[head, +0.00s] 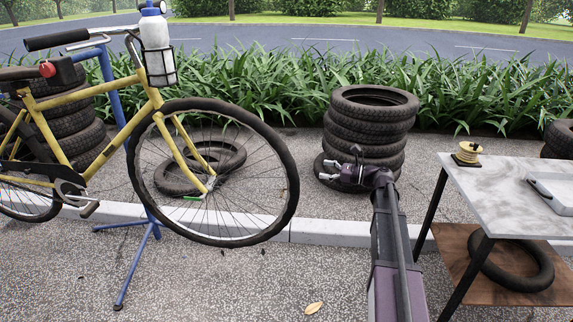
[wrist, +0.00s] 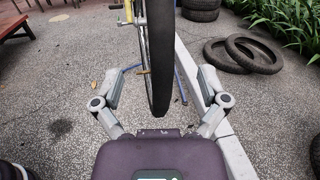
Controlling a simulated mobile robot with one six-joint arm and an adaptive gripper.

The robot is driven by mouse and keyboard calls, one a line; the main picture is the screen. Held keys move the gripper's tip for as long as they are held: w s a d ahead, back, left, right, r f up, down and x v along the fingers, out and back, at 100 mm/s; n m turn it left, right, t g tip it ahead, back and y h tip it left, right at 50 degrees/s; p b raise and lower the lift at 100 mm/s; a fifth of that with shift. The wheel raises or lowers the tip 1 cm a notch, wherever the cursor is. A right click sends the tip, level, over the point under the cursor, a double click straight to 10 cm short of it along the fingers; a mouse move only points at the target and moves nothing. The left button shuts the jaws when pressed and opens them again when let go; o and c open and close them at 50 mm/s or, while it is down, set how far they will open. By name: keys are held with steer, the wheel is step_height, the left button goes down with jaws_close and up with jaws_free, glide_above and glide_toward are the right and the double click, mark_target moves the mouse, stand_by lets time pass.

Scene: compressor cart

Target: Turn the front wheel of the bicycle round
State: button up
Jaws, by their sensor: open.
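The yellow bicycle (head: 158,95) hangs on a blue repair stand (head: 152,232) at the left of the head view. Its front wheel (head: 287,160) has a dark tyre and thin spokes and is clear of the ground. My gripper (head: 340,167) is to the right of the wheel in the head view, open and empty. In the wrist view the front wheel (wrist: 159,60) is seen edge-on, ahead of and between the two spread fingers of my gripper (wrist: 164,78). Neither finger appears to touch the tyre.
A tyre stack (head: 371,120) stands behind my gripper. Loose tyres (wrist: 252,57) lie on the ground beyond the wheel. A marble-topped table (head: 500,190) stands at the right, with a yellow spool (head: 467,150) on it. A kerb (head: 335,230) crosses the paving.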

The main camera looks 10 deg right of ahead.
mark_target(286, 163)
steer(key=x, duration=1.3)
steer(key=shift+w+a, duration=0.1)
